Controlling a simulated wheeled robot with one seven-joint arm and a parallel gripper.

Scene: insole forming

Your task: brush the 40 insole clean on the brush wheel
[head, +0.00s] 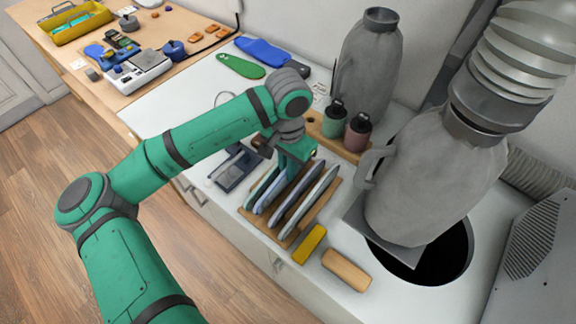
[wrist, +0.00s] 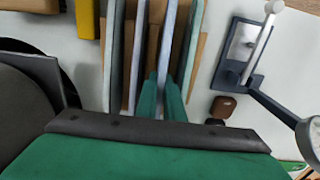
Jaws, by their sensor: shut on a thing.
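My gripper (head: 292,158) is over a wooden rack (head: 246,213) holding several thin insoles on edge. In the wrist view its green fingers (wrist: 162,100) are shut on a pale blue-grey insole (wrist: 166,45), the third from the left there. That insole still stands among the others in the rack (wrist: 203,55). Another insole (wrist: 190,45) is close on its right, and others (wrist: 138,45) are on its left. I can read no size mark, so I cannot tell which is the 40. I cannot make out a brush wheel in either view.
A large grey jug-shaped body (head: 430,190) under a ribbed hose (head: 515,55) stands right of the rack, by a dark round opening. Yellow (head: 309,243) and tan (head: 346,269) blocks lie in front. A blue-grey device (head: 236,168) is left. Two bottles (head: 357,132) stand behind.

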